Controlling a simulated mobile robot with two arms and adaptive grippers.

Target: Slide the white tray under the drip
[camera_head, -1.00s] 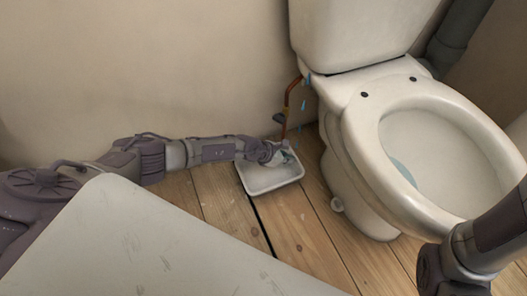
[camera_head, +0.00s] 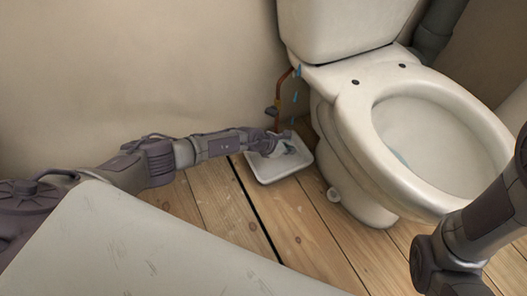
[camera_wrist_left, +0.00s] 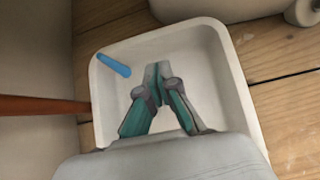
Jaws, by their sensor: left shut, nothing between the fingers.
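The white tray (camera_head: 283,170) lies on the wooden floor between the wall and the toilet, and it fills much of the left wrist view (camera_wrist_left: 236,99). My left gripper (camera_head: 290,147) is over the tray, its fingers shut and empty; in the left wrist view the fingertips (camera_wrist_left: 158,72) meet above the tray's inside. Whether they touch the tray I cannot tell. Blue drops (camera_head: 295,97) hang in the air by the copper pipe (camera_head: 281,93) behind the tray. A blue drop (camera_wrist_left: 114,65) shows over the tray's corner in the left wrist view. My right gripper is out of view.
The toilet (camera_head: 360,150) stands close to the right of the tray. The wall (camera_head: 140,70) is behind it. A grey surface (camera_head: 130,240) fills the near left. Bare floorboards (camera_head: 290,225) lie in front of the tray.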

